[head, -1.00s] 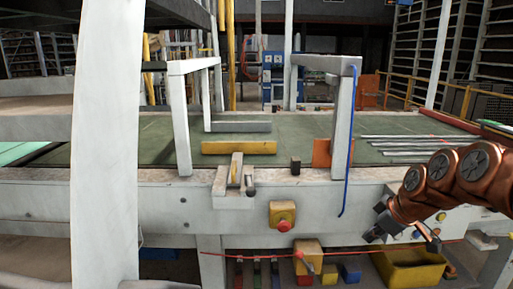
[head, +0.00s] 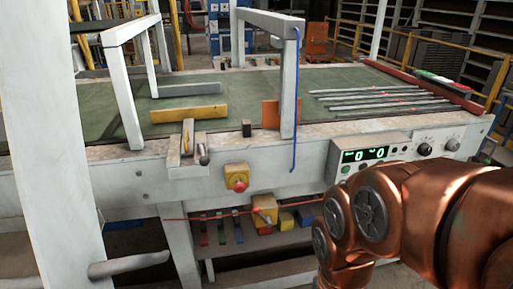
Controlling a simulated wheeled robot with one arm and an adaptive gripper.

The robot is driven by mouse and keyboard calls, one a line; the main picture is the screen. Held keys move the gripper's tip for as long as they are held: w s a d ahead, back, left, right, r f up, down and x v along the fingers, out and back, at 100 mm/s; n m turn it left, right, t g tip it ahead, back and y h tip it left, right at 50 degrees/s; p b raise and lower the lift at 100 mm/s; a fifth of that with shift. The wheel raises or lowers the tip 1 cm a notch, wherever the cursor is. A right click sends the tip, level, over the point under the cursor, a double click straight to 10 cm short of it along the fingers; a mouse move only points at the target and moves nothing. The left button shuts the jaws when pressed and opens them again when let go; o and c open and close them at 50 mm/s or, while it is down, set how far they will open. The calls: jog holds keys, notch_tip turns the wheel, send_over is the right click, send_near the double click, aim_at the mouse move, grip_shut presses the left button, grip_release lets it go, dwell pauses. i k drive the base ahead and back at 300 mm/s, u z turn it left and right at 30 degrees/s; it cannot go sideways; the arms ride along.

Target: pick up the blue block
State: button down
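A small blue block (head: 304,217) appears to be on the low shelf under the conveyor table, right of a yellow block (head: 287,220). It is small and partly hidden, close to the left side of my copper arm in the picture. My arm fills the lower right, and my gripper is not visible in this view.
The conveyor table (head: 190,133) with a green bed stands above the shelf, and its white front edge overhangs it. A red cord (head: 200,216) runs across the shelf front. A white post (head: 45,150) blocks the left side. Metal rods (head: 380,99) lie on the bed.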

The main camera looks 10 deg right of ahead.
aim_at(306, 217)
jog(key=u, duration=3.75)
jog(key=k, duration=2.5)
jog(key=z, duration=0.8)
